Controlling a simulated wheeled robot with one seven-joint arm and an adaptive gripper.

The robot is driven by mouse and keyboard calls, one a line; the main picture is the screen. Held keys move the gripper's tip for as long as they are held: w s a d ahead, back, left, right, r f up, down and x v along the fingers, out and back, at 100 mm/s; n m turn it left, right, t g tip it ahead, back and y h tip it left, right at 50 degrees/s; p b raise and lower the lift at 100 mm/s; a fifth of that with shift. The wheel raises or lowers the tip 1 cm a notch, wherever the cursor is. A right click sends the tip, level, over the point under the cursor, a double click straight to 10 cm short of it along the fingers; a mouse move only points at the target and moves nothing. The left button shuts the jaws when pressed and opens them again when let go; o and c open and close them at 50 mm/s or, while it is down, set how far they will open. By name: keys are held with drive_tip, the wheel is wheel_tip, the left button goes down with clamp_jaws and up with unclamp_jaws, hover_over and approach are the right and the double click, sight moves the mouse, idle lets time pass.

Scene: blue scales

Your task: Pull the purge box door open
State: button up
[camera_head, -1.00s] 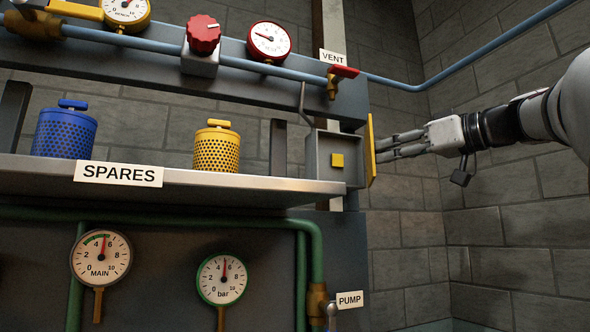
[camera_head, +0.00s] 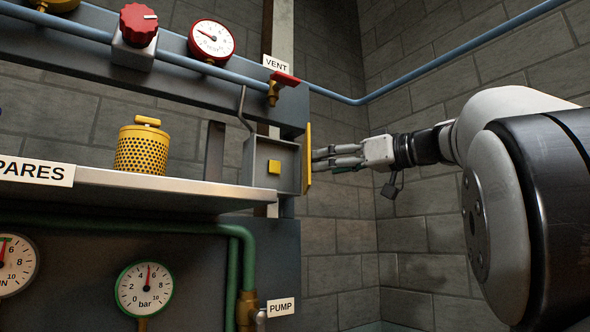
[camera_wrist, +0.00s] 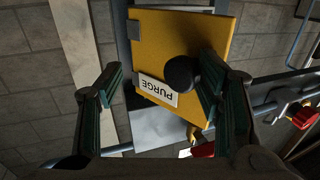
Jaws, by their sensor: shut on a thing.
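The yellow purge door (camera_head: 308,160) shows almost edge-on on the right side of a small grey box (camera_head: 258,165). In the wrist view the door (camera_wrist: 165,45) fills the upper middle, with an upside-down PURGE label (camera_wrist: 157,90) and a round black knob (camera_wrist: 182,73). My gripper (camera_head: 318,159) is at the door's right side, fingers pointing left at it. It is shut on the knob, which lies against the right finger in the wrist view. The left finger looks apart from the knob there. I cannot tell whether the door stands slightly ajar.
A shelf (camera_head: 170,187) with a yellow perforated canister (camera_head: 141,150) is left of the box. A red-handled vent valve (camera_head: 283,79) and blue pipe (camera_head: 420,68) are above. Gauges and a green pipe (camera_head: 249,255) are below. Free room lies right of the box, before the brick wall.

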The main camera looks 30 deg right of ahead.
drive_tip(key=shift+d, duration=0.15)
wheel_tip(320, 180, up, 10)
idle(0.8)
drive_tip(key=shift+c, duration=0.2)
drive_tip(key=s+f+m+h+p, duration=0.1)
drive_tip(key=s+f+m+p, duration=0.65)
drive_tip(key=m, duration=1.15)
drive_tip(key=w+a+f+b, duration=0.1)
drive_tip(key=w+a+f, duration=0.1)
drive_tip(key=w, duration=0.4)
drive_tip(key=shift+w+f, duration=0.3)
drive_tip(key=shift+w, duration=0.1)
